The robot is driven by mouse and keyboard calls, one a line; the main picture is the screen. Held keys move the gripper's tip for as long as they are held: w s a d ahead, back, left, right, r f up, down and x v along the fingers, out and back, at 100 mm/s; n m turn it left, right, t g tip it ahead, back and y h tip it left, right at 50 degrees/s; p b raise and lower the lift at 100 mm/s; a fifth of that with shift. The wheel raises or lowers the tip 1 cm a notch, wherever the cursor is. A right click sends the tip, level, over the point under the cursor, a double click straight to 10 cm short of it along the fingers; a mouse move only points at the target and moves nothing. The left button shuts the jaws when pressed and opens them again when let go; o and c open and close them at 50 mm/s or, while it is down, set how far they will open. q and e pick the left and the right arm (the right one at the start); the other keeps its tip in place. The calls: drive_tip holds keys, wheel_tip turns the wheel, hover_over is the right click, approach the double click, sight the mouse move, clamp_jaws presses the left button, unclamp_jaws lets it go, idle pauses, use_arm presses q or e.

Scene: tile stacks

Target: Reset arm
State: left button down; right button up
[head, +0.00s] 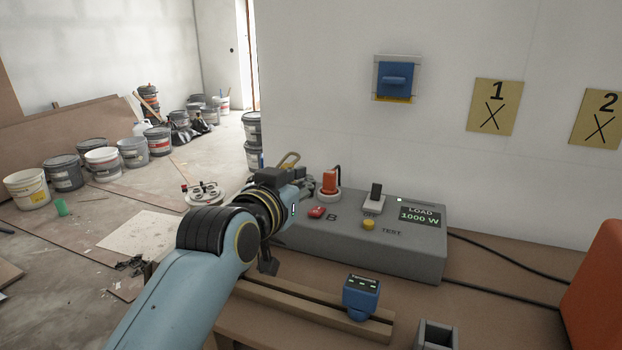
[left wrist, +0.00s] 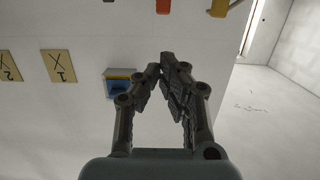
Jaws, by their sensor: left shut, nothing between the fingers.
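My left arm comes in from the left in the head view, and its wrist is in front of the left end of the grey test box (head: 425,252). The wrist hides most of my left gripper there. In the left wrist view my left gripper (left wrist: 165,62) is shut and empty, with its fingertips together in front of the white wall. The blue wall switch (head: 395,79) is up and to the right of the wrist in the head view. It also shows beside the fingers in the left wrist view (left wrist: 120,84). My right gripper is not in view.
The box bears a red button (head: 317,212), an orange plug (head: 330,181), a black toggle (head: 375,192) and a yellow button (head: 368,225). A blue meter (head: 361,296) stands on a wooden rail in front. An orange object (head: 598,292) is at the right edge. Several buckets stand behind left.

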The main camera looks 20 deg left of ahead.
use_arm(q)
drive_tip(key=s+a+f+g, duration=0.1)
drive_tip(key=s+f+g, duration=0.1)
drive_tip(key=s, duration=0.3)
drive_tip(key=s+a+f+g, duration=0.1)
drive_tip(key=s+f+g, duration=0.1)
drive_tip(key=s+f, duration=0.2)
drive_tip(key=s+a+f+g, duration=0.2)
drive_tip(key=s+f, duration=0.1)
drive_tip(key=s, duration=0.3)
drive_tip(key=shift+a+f+m, duration=0.1)
drive_tip(key=shift+f+m, duration=0.2)
drive_tip(key=s+a+f+g, duration=0.1)
drive_tip(key=s+g, duration=0.1)
drive_tip(key=s, duration=0.4)
drive_tip(key=s+a+f+g+y, duration=0.1)
drive_tip(key=s+g, duration=0.2)
drive_tip(key=s, duration=0.3)
drive_tip(key=s+a+f+g, duration=0.1)
drive_tip(key=s+a+g, duration=0.1)
drive_tip(key=s, duration=0.5)
wheel_tip(320, 180, down, 26)
drive_tip(key=s+a+g, duration=0.1)
drive_tip(key=s+a, duration=0.1)
drive_tip(key=s+a+f+g, duration=0.1)
drive_tip(key=s+f, duration=1.4)
drive_tip(key=s, duration=0.2)
drive_tip(key=shift+s+f, duration=0.25)
drive_tip(key=shift+f, duration=0.15)
